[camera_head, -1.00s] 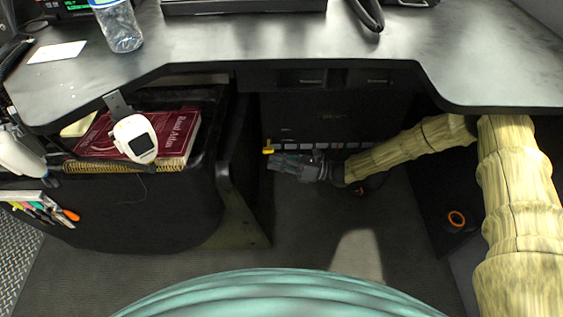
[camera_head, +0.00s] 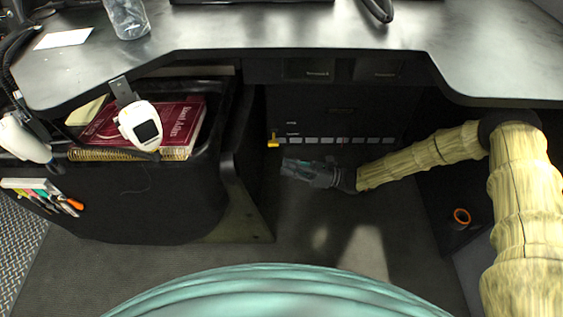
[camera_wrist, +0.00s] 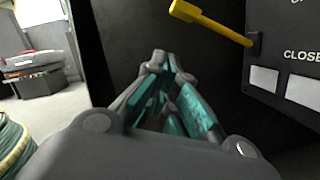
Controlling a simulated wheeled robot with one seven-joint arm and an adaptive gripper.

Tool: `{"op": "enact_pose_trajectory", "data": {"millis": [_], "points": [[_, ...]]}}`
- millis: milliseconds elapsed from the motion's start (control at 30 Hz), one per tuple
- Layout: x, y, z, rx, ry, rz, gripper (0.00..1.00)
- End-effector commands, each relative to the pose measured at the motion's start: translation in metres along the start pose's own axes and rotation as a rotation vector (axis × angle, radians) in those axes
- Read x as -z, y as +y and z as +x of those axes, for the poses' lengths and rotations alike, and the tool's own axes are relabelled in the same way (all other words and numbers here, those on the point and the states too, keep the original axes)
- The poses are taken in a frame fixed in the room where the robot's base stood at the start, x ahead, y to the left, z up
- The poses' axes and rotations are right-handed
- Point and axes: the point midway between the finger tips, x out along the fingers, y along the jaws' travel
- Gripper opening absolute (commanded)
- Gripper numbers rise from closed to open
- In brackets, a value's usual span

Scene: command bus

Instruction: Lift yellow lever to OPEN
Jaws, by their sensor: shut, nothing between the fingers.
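The yellow lever (camera_head: 272,141) sticks out at the left end of a dark panel under the desk. In the wrist view the lever (camera_wrist: 213,22) reaches out from the panel face (camera_wrist: 288,52), its broad end toward the upper left, near printed "CLOSE" lettering. My gripper (camera_head: 286,166) is just below and right of the lever in the head view. In the wrist view my gripper (camera_wrist: 165,62) has its fingertips together, with nothing between them. The tips are left of and below the lever, with a visible gap in the picture.
A desk edge (camera_head: 330,50) overhangs the panel. To the left stands a black bin (camera_head: 160,212) holding a maroon book (camera_head: 180,122), with a white device (camera_head: 140,127) on its rim. A row of pale labels (camera_head: 330,140) runs along the panel. Open floor lies below.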

Motion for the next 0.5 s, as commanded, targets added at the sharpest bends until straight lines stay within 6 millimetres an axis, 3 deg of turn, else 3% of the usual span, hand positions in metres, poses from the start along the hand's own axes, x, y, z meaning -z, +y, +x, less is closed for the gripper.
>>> {"op": "enact_pose_trajectory", "data": {"millis": [300,500], "points": [[-0.001,0.002,-0.049,-0.003,0.002,0.002,0.0],[0.001,0.002,-0.069,-0.002,0.001,0.003,0.0]]}}
